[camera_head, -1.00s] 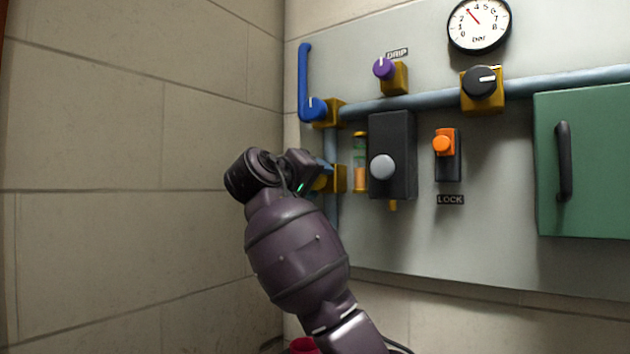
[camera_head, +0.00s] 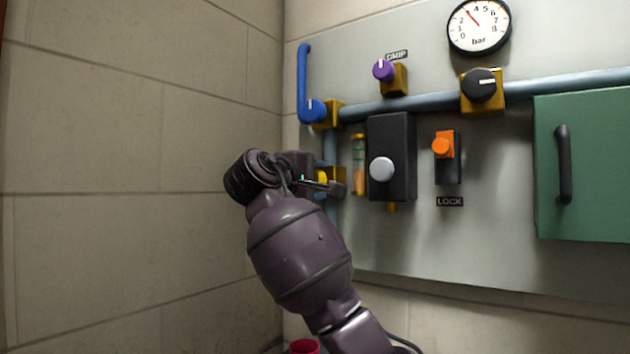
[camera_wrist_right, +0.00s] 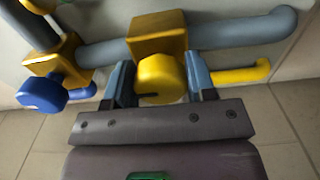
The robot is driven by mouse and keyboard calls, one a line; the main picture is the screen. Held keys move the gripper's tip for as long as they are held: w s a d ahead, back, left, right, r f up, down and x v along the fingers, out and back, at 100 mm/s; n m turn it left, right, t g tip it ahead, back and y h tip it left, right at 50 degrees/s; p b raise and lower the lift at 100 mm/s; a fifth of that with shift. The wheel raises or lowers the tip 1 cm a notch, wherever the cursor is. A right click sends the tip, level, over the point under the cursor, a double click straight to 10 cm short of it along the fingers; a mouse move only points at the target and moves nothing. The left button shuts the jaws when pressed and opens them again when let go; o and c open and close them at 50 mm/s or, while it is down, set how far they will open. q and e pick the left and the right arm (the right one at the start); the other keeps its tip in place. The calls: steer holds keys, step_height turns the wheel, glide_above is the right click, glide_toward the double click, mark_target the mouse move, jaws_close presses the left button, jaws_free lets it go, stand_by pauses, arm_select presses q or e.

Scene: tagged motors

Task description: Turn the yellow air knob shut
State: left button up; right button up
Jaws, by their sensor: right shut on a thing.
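The yellow air knob (camera_head: 321,176) sits on a brass block on the pipe, low at the left of the wall panel. Much of it is hidden by my right gripper in the head view. In the right wrist view the yellow knob (camera_wrist_right: 161,77) sits between the two fingers, its round face toward the camera. My right gripper (camera_head: 325,184) is shut on it, with a finger on each side, as the right wrist view also shows (camera_wrist_right: 160,84). My left gripper is in neither view.
A blue lever (camera_head: 304,85) stands above the yellow knob. A black box with a grey knob (camera_head: 381,169), an orange LOCK switch (camera_head: 443,147), a purple DRIP knob (camera_head: 383,69) and a green cabinet (camera_head: 590,165) are to the right. A stone wall (camera_head: 120,150) closes the left side.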

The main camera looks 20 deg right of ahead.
stand_by(0.4)
steer(key=o, duration=0.9)
arm_select(q)
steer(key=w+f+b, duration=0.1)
steer(key=b, duration=0.1)
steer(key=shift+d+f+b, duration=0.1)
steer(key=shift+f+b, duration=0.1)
steer(key=shift+b, duration=0.1)
arm_select(e)
steer(key=v, duration=1.1)
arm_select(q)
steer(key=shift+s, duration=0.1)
